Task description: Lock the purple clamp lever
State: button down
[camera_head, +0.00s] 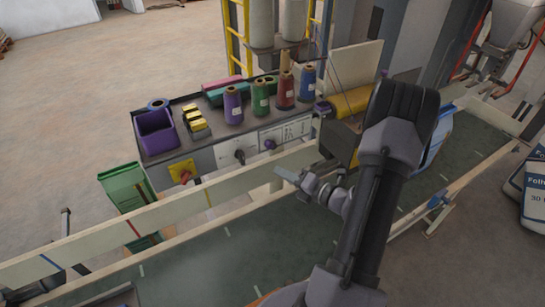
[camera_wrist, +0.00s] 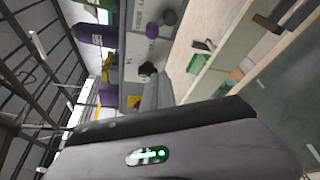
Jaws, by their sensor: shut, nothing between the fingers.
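A small purple knob-like part (camera_head: 270,144) sits on the pale front panel of the bench, right of a black knob (camera_head: 240,156). Another small purple part (camera_head: 322,106) is at the bench's right end. I cannot tell which is the clamp lever, or whether it is locked.
Thread cones, including a purple one (camera_head: 233,106), and a purple bin (camera_head: 154,132) stand on the bench. A pale rail (camera_head: 150,222) runs along the green conveyor (camera_head: 225,250) between bench and arm. A green bin (camera_head: 124,187) is left. A red knob (camera_head: 185,176) sits on a yellow plate.

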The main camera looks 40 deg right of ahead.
aim_at(271, 145)
jog(key=w+d, duration=0.2)
jog(key=w, duration=0.7)
jog(key=shift+d, duration=0.25)
jog(key=shift+s+d+r+m, duration=0.15)
jog(key=shift+r+m, duration=0.25)
jog(key=shift+m, duration=0.2)
jog(key=d+m+t, duration=0.1)
jog(key=m, duration=0.3)
jog(key=d+r+m+t, duration=0.1)
jog(key=d+m+t, duration=0.1)
jog(key=m, duration=0.3)
jog(key=s+d+m+t+h, duration=0.1)
jog(key=d+m+t, duration=0.1)
jog(key=m, duration=0.3)
jog(key=shift+d+r+p, duration=0.1)
jog(key=shift+r+p, duration=0.25)
jog(key=shift+s+d, duration=0.1)
dwell(0.3)
